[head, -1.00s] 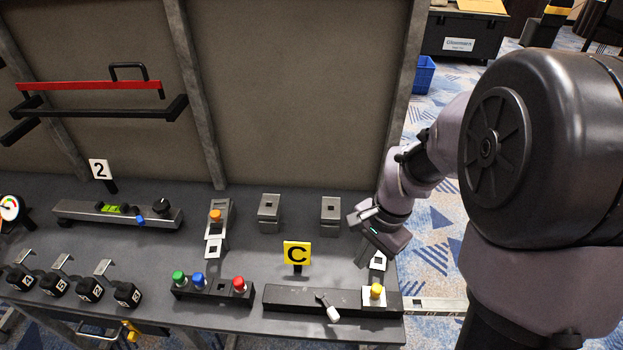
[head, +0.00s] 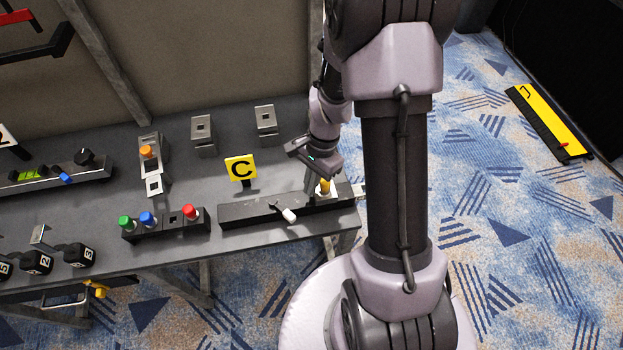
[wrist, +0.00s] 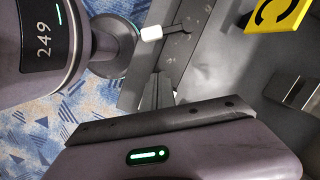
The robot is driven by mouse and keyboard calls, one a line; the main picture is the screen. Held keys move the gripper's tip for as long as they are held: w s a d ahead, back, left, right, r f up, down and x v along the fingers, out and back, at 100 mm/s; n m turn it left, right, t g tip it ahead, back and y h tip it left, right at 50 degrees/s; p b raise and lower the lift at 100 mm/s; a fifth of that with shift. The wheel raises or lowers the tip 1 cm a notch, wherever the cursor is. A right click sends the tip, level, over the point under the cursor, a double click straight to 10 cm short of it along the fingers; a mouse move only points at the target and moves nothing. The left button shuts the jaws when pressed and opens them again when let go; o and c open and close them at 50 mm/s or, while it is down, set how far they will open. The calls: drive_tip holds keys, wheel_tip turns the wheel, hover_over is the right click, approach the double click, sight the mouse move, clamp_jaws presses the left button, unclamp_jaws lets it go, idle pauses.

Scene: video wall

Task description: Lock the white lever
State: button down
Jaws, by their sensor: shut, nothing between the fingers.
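The white lever (head: 289,215) has a thin dark shaft and a white tip. It is mounted on a long black bar (head: 243,211) at the table's front edge, and the tip points toward the front right, out over the edge. In the wrist view the white tip (wrist: 151,33) and part of the bar show above the fingers.
A yellow C sign (head: 241,168) stands behind the bar. A box with green, blue and red buttons (head: 166,222) is to the left. Metal blocks (head: 204,136) stand farther back.

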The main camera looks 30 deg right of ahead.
sight(305, 205)
drive_tip(key=b+x, duration=0.1)
drive_tip(key=x, duration=0.2)
drive_tip(key=shift+a+f, duration=0.25)
drive_tip(key=shift+f, duration=0.05)
drive_tip(key=shift+s+a+r+b, duration=0.1)
drive_tip(key=shift+s+a+b, duration=0.15)
drive_tip(key=shift+a, duration=0.35)
drive_tip(key=shift+s+a+r+b, duration=0.1)
drive_tip(key=shift+s+a+b, duration=0.15)
drive_tip(key=shift+a, duration=0.35)
drive_tip(key=shift+s+a+r, duration=0.1)
drive_tip(key=shift+a, duration=0.3)
